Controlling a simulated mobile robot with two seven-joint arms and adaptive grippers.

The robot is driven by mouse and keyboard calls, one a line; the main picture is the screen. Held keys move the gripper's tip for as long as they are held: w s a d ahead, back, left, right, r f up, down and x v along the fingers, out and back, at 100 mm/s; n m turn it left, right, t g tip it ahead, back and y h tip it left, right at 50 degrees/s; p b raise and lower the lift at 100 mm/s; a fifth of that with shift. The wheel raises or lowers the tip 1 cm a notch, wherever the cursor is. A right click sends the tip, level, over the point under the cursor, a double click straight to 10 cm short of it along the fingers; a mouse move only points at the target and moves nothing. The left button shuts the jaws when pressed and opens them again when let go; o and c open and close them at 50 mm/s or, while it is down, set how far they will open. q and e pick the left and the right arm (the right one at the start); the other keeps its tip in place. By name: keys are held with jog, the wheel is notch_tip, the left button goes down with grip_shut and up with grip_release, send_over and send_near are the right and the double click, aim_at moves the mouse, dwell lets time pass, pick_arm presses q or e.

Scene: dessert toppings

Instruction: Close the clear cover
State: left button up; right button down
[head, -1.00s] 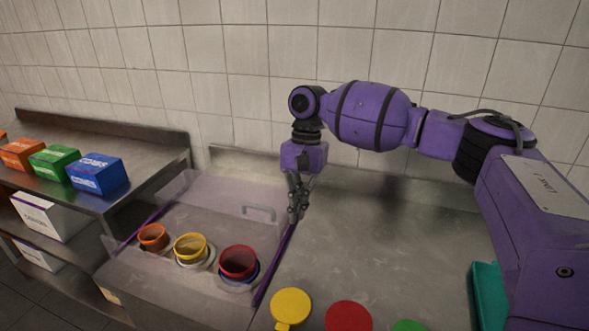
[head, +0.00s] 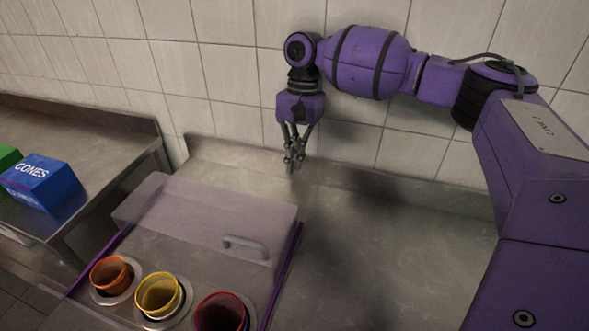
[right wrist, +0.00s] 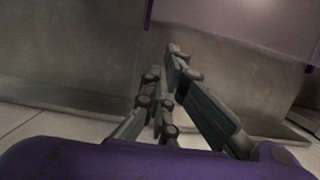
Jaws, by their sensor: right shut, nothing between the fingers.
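The clear cover (head: 205,215) is a translucent panel with a grey handle (head: 246,247) near its front right, in the head view. It lies over the back part of the topping station, between purple side rails (head: 284,272). The orange cup (head: 111,275), yellow cup (head: 158,294) and red cup (head: 221,315) in front of it are uncovered. My right gripper (head: 293,165) is shut and empty, pointing down behind the cover's back right corner, apart from the handle. Its fingers (right wrist: 172,95) also show in the right wrist view. My left gripper is not in view.
A tiled wall (head: 230,80) rises close behind my right gripper, with a low metal backsplash (head: 390,190) below it. A blue CONES box (head: 42,183) stands on the left shelf. The steel counter (head: 385,260) right of the station is clear.

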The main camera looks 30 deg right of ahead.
jog(key=x, duration=0.8)
jog(key=shift+s+a+f, duration=0.1)
jog(key=shift+s+f, duration=0.05)
jog(key=shift+s, duration=0.05)
jog(key=shift+s+a+f, duration=0.1)
jog(key=shift+f, duration=0.25)
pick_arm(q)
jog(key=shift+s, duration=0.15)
pick_arm(e)
jog(key=shift+f, duration=0.1)
jog(key=shift+a, duration=0.1)
